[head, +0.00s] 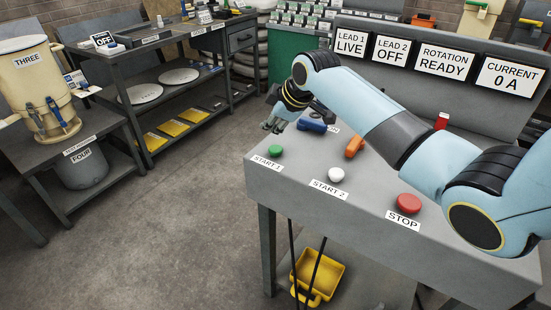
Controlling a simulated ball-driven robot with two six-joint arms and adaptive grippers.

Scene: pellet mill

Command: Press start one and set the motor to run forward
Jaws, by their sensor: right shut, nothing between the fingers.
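The green start 1 button (275,151) sits at the left front of the grey control bench (300,180). A white start 2 button (336,174) and a red stop button (409,203) are to its right. A blue switch handle (312,125) and an orange switch handle (354,147) are behind the buttons; my arm partly hides the panel there. My right gripper (270,129) is shut and empty, above and behind the green button, apart from it. Signs read lead 1 live (351,45), lead 2 off (391,52), rotation ready (442,59), current 0 A (510,76). My left gripper is not in view.
A yellow scoop or bin (318,274) is under the bench. A shelf unit (150,92) stands at the back left. A tan barrel marked three (38,90) stands on a left table. The floor between is clear.

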